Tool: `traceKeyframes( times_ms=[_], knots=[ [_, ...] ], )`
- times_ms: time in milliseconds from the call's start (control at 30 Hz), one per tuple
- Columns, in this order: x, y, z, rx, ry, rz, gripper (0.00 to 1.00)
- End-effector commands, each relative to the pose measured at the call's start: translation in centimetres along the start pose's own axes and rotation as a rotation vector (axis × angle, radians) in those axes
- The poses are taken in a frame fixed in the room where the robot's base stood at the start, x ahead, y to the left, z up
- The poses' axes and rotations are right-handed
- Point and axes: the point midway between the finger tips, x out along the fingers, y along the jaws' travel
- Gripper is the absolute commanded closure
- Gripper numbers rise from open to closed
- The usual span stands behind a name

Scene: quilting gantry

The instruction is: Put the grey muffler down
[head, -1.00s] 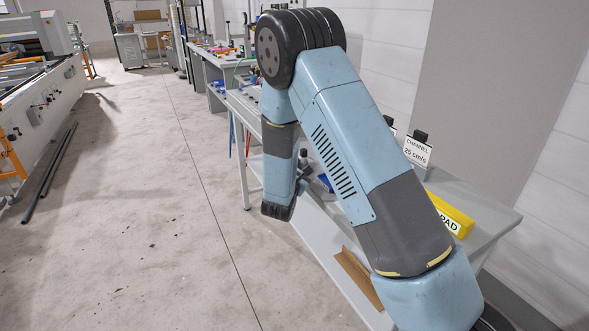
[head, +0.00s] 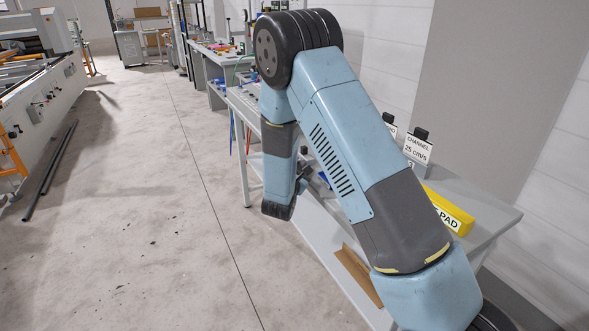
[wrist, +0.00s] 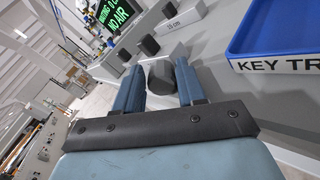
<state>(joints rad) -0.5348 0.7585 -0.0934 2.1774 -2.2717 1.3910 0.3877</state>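In the wrist view, the grey muffler (wrist: 160,78) appears as a dark, blunt block between the two blue fingers of my gripper (wrist: 158,65). The fingers seem to touch it on both sides, and it fills the gap between them. A lighter grey surface shows just behind it, and I cannot tell whether the muffler touches it. In the head view my gripper (head: 302,178) is low beside the bench, mostly hidden behind my arm, and the muffler cannot be made out there.
A grey bench (head: 490,212) runs along the right wall. On it are a yellow sign (head: 450,212) and a dark-capped block marked 25 cm/s (head: 417,150). The wrist view shows a blue key tray (wrist: 275,35), dark-capped blocks (wrist: 147,45) and a display (wrist: 112,12).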

Motion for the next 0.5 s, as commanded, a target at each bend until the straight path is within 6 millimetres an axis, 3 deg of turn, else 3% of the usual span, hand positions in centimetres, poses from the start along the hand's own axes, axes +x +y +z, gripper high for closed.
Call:
traceKeyframes(
  times_ms=[267, 433, 500],
  knots=[
    [-0.1, -0.7, -0.2, -0.009, 0.009, -0.013, 0.4],
    [-0.1, -0.1, 0.8, -0.007, 0.008, -0.012, 0.4],
    [-1.3, 0.0, 0.7, -0.008, 0.01, -0.009, 0.4]
  ],
)
